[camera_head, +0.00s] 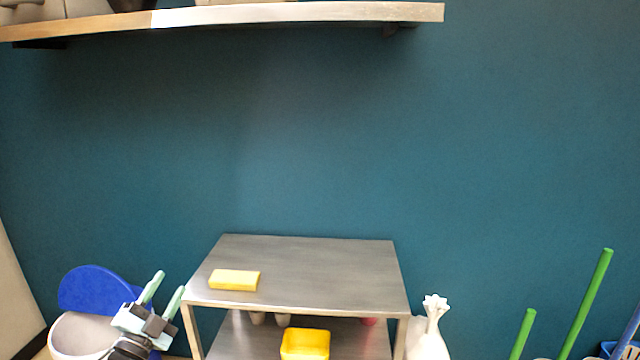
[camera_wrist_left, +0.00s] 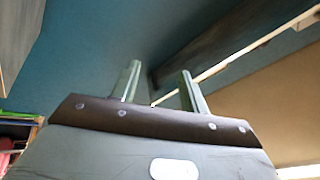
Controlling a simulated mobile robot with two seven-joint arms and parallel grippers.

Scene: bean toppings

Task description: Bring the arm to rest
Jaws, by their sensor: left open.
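My left gripper (camera_head: 167,290) is at the lower left in the head view, beside the left edge of the metal table (camera_head: 310,262). Its two pale green fingers are apart and point up and to the right, with nothing between them. The fingers also show in the left wrist view (camera_wrist_left: 161,85), empty, against the blue wall and a dark beam. My right gripper is in neither view.
A yellow block (camera_head: 234,280) lies on the tabletop, and a yellow container (camera_head: 305,344) is on the shelf below. A blue lid (camera_head: 92,288) and a grey bin are behind my left gripper. A white sack (camera_head: 431,335) and green poles (camera_head: 588,300) stand right. A wooden shelf (camera_head: 300,13) hangs above.

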